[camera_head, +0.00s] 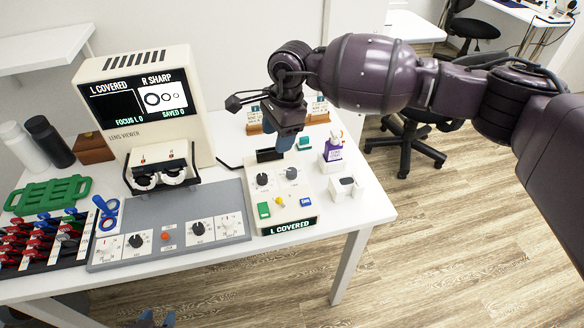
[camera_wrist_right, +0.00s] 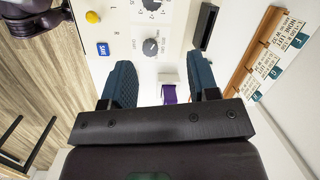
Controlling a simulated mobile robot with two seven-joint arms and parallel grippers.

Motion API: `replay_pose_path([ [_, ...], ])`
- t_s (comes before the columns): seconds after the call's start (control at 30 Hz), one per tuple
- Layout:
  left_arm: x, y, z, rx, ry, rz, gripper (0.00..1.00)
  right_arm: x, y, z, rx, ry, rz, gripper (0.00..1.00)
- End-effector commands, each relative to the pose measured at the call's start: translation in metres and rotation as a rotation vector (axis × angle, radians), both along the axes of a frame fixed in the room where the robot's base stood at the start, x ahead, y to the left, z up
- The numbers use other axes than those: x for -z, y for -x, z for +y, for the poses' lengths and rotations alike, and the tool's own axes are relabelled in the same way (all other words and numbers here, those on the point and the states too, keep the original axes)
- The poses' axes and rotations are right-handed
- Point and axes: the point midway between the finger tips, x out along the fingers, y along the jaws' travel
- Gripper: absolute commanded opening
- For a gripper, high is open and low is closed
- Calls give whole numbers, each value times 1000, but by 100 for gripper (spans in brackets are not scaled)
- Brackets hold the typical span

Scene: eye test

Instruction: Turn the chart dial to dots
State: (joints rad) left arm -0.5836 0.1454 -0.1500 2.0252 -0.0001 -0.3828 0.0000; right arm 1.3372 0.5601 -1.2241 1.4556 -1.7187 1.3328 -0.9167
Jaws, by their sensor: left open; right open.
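The lens viewer (camera_head: 138,148) has a screen reading L COVERED and R SHARP, with rings at right. A white control box (camera_head: 287,213) beside it carries two dark dials, a left dial (camera_head: 262,179) and a right dial (camera_head: 291,173). The grey panel (camera_head: 180,205) carries more dials, including black knobs (camera_head: 138,240) and (camera_head: 198,229). My left gripper (camera_head: 156,320) is open at the bottom edge, mostly cut off.
The box has a green button (camera_head: 264,210), a blue SAVE button (camera_head: 306,202) and a display reading L COVERED. A lens rack (camera_head: 82,250), green tray (camera_head: 48,194) and bottles (camera_head: 50,141) stand left.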

Motion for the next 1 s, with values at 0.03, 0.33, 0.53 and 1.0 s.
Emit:
replay_pose_path([
  [0.03, -1, -1, 0, 0, 0, -2, 43, 0, -3, -10, -37, 62, -16, 55],
  [0.33, -2, -1, 0, 0, 0, -3, 43, 5, 0, -32, -189, 197, -9, 55],
  [0.53, 1, 0, 0, 0, 0, 3, 43, 28, 1, -31, -191, 194, -6, 55],
  [1.0, 6, 1, -1, 1, 1, 9, 43, 99, 1, -31, -187, 192, -7, 55],
])
